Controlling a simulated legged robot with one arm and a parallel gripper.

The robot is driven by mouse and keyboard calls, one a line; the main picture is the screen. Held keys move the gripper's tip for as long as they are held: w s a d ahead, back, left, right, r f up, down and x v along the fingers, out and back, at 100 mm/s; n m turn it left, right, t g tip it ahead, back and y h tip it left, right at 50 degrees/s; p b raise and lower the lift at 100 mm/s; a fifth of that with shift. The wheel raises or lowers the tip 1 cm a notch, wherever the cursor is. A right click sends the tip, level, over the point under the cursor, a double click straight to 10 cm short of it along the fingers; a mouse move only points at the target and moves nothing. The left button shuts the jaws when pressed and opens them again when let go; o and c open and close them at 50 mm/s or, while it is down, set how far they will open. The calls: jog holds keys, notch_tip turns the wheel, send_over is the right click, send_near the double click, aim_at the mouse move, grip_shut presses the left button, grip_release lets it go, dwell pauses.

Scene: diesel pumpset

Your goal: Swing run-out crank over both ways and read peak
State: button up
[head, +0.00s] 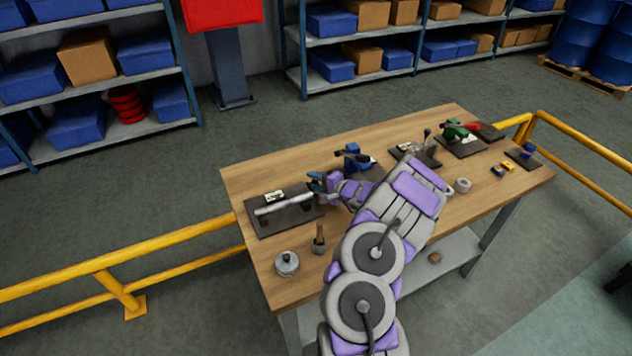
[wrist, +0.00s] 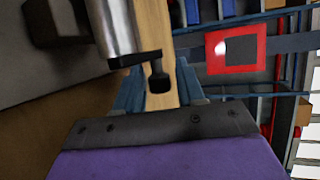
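The run-out fixture is a dark plate (head: 263,222) at the table's left end, carrying a silver shaft (head: 284,204) on supports. A small pale part, perhaps the gauge (head: 274,196), sits behind the shaft; its reading is too small to make out. In the wrist view the shaft (wrist: 112,28) ends in a short dark crank (wrist: 135,59) with a rounded knob (wrist: 160,82). My gripper (head: 316,182) is at the shaft's right end. Its blue fingers (wrist: 160,88) stand open on either side of the knob, with visible gaps; I see no contact.
On the wooden table (head: 460,125) are a blue device (head: 354,158), a green device (head: 456,130), a grey lidded pot (head: 287,264) and a brush-like tool (head: 319,240) near the fixture. Yellow rails (head: 120,262) run beside the table. Shelves (head: 100,100) stand behind.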

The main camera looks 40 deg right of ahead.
jog(key=shift+o, duration=0.4)
jog(key=shift+s, duration=0.1)
jog(key=shift+s+d+r, duration=0.1)
jog(key=shift+s+d, duration=0.05)
jog(key=shift+s, duration=0.05)
jog(key=p+v, duration=0.3)
jog(key=v, duration=1.3)
jog(key=shift+s, duration=0.3)
